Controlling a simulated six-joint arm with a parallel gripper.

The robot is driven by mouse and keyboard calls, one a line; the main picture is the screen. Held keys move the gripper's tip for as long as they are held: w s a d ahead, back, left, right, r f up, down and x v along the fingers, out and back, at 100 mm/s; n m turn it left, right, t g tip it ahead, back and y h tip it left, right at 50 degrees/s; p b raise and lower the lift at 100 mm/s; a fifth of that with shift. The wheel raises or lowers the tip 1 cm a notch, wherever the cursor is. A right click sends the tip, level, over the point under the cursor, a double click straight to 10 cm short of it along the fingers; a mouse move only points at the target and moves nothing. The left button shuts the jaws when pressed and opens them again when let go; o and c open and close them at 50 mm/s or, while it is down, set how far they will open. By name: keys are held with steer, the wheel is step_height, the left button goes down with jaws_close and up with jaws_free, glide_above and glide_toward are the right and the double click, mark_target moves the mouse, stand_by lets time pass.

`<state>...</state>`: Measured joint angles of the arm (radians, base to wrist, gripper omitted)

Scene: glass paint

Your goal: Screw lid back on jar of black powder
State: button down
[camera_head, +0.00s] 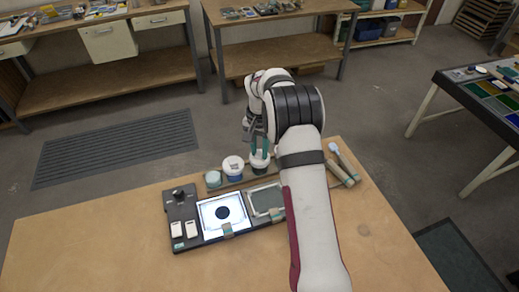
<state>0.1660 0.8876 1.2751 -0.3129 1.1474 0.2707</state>
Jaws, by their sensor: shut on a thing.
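A small jar (259,166) with a dark lower part and a whitish top stands at the back edge of the wooden table. My gripper (259,151) reaches down over it, with its teal fingers pointing down at the jar's top. The fingers are shut on the whitish lid (259,158) at the jar's mouth. The lid is small and partly covered by the fingers. I cannot tell how tightly it sits on the jar. The powder inside is not visible.
A blue jar with a white lid (233,163) stands close on the left. A small teal-topped container (213,179) is further left. In front are a lit panel (223,214) with a dark disc and a grey-green plate (267,199). Tools (343,163) lie right. The front-left table is clear.

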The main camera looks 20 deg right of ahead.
steer(key=m, duration=0.3)
steer(key=shift+m, duration=0.3)
steer(key=c, duration=0.6)
jaws_free()
steer(key=c, duration=0.4)
steer(key=shift+r, duration=3)
